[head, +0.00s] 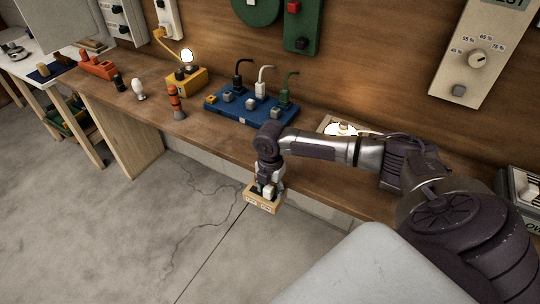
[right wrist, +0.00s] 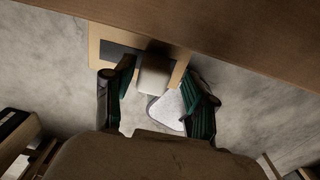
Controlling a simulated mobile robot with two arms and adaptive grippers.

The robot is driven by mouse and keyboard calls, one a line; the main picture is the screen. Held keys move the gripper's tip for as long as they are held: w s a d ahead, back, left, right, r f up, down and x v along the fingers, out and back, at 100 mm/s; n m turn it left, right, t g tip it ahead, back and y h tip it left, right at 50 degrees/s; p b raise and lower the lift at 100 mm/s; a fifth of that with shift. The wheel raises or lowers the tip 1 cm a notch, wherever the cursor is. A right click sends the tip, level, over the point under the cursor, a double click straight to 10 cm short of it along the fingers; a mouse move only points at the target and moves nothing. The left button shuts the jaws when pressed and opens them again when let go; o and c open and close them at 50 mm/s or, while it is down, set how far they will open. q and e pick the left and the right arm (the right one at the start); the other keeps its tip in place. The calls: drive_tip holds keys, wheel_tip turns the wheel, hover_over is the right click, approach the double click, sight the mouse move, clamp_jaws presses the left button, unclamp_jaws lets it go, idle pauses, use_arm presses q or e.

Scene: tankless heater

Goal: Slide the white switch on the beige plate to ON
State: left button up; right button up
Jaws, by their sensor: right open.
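The beige plate (head: 263,207) sits low by the front edge of the workbench, with small labels on its face. In the right wrist view the plate (right wrist: 97,48) shows a dark slot (right wrist: 118,49) with the white switch (right wrist: 153,76) beside it, looking like a pale block. My right gripper (head: 268,188) points down at the plate. In the wrist view its two dark green-padded fingers (right wrist: 160,88) are open, one on each side of the switch; I cannot tell whether either touches it. The gripper hides part of the switch and plate in the head view. My left gripper is out of view.
The wooden workbench (head: 225,144) runs just behind the gripper. A blue board (head: 235,113) with plugs, a yellow lamp box (head: 186,80) and an orange-black cylinder (head: 176,103) stand on it. A dial panel (head: 470,55) is on the wall. The floor in front is clear.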

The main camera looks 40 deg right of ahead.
sight(270, 189)
drive_tip(key=shift+w+r, duration=0.15)
wheel_tip(270, 189, up, 12)
idle(0.4)
drive_tip(key=shift+a+f, duration=0.1)
drive_tip(key=shift+f, duration=0.15)
